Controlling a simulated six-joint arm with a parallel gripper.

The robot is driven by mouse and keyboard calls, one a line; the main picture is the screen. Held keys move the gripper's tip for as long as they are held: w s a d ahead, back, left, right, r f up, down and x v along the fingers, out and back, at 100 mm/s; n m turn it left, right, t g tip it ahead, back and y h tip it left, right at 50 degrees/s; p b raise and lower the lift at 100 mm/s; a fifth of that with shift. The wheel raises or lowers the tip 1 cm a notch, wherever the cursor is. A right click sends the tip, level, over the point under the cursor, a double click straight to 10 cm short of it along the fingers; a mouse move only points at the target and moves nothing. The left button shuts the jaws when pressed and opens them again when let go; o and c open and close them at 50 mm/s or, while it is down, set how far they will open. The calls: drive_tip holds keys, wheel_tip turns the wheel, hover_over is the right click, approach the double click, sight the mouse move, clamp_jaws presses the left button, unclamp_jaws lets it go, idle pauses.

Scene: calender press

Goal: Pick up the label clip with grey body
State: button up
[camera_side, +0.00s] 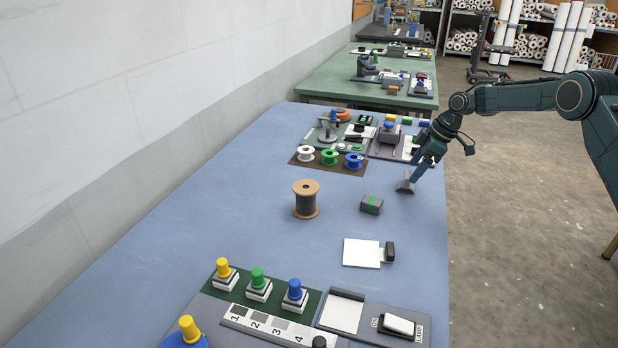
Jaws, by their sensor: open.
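My gripper (416,175) is low over the right part of the blue table, pointing down and to the left. A small grey wedge-shaped piece (405,187) is right at its tip; it looks like a grey-bodied clip, but I cannot tell whether the gripper touches it. My gripper is open. A dark grey block with a green stripe (371,204) lies apart from it, to the left and nearer the camera. A white card with a dark clip-like piece at its right edge (389,252) lies further forward. I cannot tell for certain which is the label clip.
A brown spool (306,199) stands left of the striped block. White, green and blue reels (330,157) sit on a brown mat behind. A panel with coloured knobs (258,287) and a lamp switch (398,326) fill the front. The blue table (230,210) is bare at left.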

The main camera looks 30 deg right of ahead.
sight(410, 174)
drive_tip(key=shift+f, duration=0.1)
drive_tip(key=shift+x, duration=2.5)
drive_tip(key=shift+w, duration=0.1)
drive_tip(key=shift+c, duration=0.4)
drive_tip(key=c, duration=1)
